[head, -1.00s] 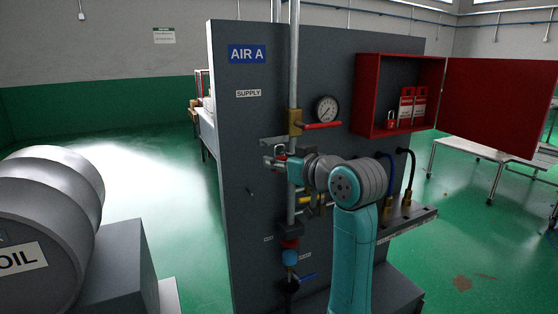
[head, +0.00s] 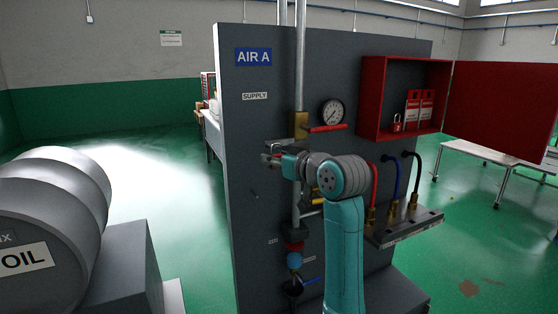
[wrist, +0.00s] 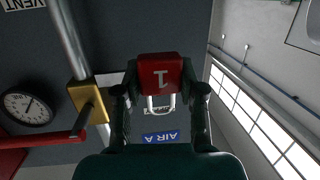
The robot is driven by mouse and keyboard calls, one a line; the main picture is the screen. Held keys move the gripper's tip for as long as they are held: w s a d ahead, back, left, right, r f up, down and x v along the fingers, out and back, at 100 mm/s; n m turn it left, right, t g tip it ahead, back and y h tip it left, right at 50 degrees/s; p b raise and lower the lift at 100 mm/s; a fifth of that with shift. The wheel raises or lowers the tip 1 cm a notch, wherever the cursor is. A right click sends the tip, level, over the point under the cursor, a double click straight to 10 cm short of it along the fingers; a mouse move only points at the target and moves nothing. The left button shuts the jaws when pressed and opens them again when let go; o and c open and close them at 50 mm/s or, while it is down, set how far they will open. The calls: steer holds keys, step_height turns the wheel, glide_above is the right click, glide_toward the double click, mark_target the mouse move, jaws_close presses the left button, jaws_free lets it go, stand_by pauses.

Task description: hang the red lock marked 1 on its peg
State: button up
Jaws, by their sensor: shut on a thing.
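The red lock (wrist: 160,71) marked 1 is held between the fingers of my gripper (wrist: 162,88) in the wrist view. Its number appears upside down there, and its pale shackle (wrist: 160,104) shows on the lower side in that picture. In the head view my gripper (head: 270,157) is in front of the grey panel (head: 245,130), left of the vertical pipe and below the SUPPLY label. The lock is too small there to make out clearly. A small dark stub (head: 254,194) sticks out of the panel below and left of my gripper; I cannot tell whether it is the peg.
The pipe (head: 299,75) with a red-handled valve (head: 325,128) and a gauge (head: 332,112) stand close by. An open red cabinet (head: 372,100) holds another red lock (head: 397,123) and tags. Hoses (head: 394,178) rise from a shelf at right.

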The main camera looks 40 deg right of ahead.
steer(key=shift+d+x, duration=0.1)
steer(key=shift+x, duration=0.7)
steer(key=shift+d+x, duration=0.15)
steer(key=shift+x, duration=0.65)
steer(key=shift+f, duration=0.2)
steer(key=o, duration=1.2)
steer(key=shift+o, duration=0.2)
steer(key=shift+s, duration=0.1)
steer(key=v, duration=1.1)
steer(key=shift+s, duration=0.4)
steer(key=shift+a, duration=0.15)
